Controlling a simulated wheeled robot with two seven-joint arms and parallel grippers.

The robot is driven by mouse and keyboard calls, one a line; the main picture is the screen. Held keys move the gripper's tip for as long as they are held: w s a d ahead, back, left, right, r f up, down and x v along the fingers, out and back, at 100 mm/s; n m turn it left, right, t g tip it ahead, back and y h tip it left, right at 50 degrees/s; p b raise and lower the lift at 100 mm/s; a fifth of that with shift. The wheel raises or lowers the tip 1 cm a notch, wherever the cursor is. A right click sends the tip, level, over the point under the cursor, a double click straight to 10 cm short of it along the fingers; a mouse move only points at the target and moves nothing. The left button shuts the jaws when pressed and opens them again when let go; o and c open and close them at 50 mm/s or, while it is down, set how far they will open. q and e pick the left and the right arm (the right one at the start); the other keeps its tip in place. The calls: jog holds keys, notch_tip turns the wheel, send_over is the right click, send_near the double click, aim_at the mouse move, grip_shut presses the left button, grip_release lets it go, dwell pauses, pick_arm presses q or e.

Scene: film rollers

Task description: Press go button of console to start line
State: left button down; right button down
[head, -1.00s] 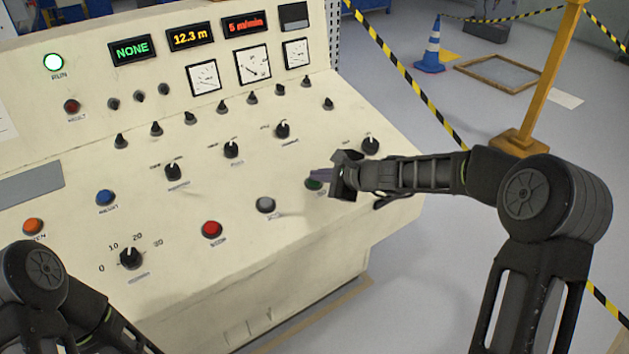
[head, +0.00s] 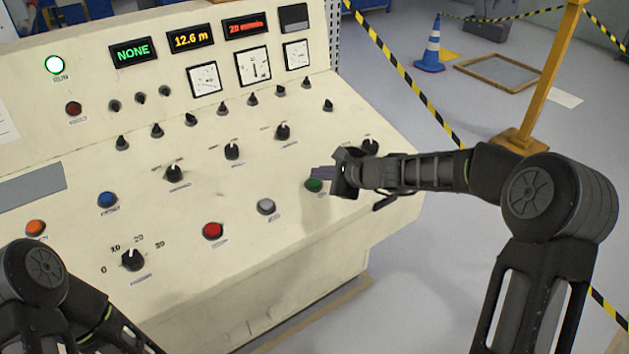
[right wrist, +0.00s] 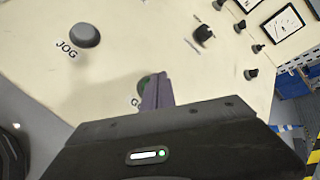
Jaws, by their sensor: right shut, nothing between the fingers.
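The cream console (head: 240,275) fills the left and middle of the head view. Its green go button (head: 314,185) is near the right end of the front row. In the right wrist view the go button (right wrist: 144,82) is partly hidden behind the fingers, with its label mostly covered. My right gripper (head: 321,172) is shut and empty, its fingertips just above and beside the button; I cannot tell whether they touch it. The red display (head: 245,26) appears to read 20 m/min. Only part of my left arm shows at lower left.
The grey jog button (head: 266,206) and red button (head: 213,230) lie left of the go button. A black knob (head: 370,146) stands close behind my right gripper. A yellow post (head: 545,85) and striped tape (head: 405,80) are to the right.

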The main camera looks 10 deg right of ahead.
jog(key=shift+r, duration=0.1)
jog(key=r+p, duration=0.1)
jog(key=r, duration=0.1)
jog(key=s+r+p, duration=0.1)
jog(key=r+p, duration=0.1)
jog(key=shift+d+r+p, duration=0.2)
jog(key=shift+r+p, duration=0.1)
jog(key=shift+r, duration=0.05)
dwell(0.7)
